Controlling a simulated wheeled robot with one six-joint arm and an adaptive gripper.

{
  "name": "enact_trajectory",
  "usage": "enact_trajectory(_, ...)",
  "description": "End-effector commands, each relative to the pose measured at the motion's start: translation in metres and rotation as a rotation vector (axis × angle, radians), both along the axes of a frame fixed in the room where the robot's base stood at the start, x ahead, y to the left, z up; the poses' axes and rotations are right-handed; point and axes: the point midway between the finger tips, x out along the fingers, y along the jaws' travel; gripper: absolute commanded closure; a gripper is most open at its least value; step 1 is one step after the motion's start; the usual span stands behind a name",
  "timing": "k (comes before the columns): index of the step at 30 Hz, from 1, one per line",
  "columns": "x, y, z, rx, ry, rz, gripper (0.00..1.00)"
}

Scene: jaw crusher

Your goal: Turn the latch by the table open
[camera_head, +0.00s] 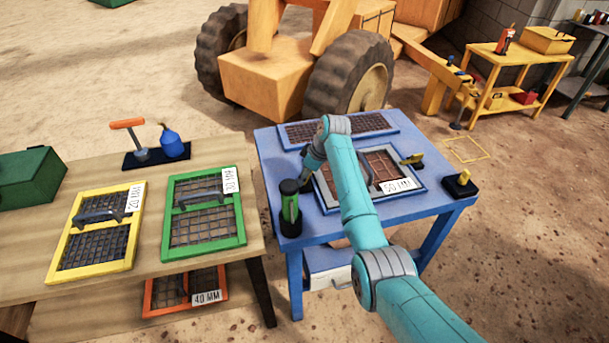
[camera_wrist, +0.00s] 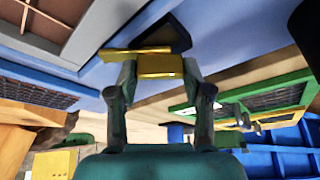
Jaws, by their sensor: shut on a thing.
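A latch with a yellow lever (camera_head: 411,159) sits at the panel's right edge. In the wrist view, another latch has a yellow lever (camera_wrist: 123,53) on a dark base (camera_wrist: 174,34) fixed to the blue surface. My gripper (camera_wrist: 160,66) is shut on the yellow part of this latch, with one finger on each side. In the head view my gripper (camera_head: 308,168) is at the panel's left edge; my arm hides part of it and that latch.
A green cylinder in a dark holder (camera_head: 290,209) stands close to my gripper at the table's left edge. A black block with a yellow handle (camera_head: 461,184) is at the right corner. A second screen (camera_head: 335,129) lies behind. A wooden table (camera_head: 150,170) with framed screens stands left.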

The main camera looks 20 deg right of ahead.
Motion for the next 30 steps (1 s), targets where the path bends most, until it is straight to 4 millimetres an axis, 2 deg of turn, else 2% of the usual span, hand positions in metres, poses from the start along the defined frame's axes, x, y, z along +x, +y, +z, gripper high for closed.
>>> enact_trajectory(18,0.0014,-0.0006,-0.0002,0.001,0.003,0.534,0.85)
enact_trajectory(30,0.0017,-0.0008,-0.0005,0.000,0.003,0.686,0.85)
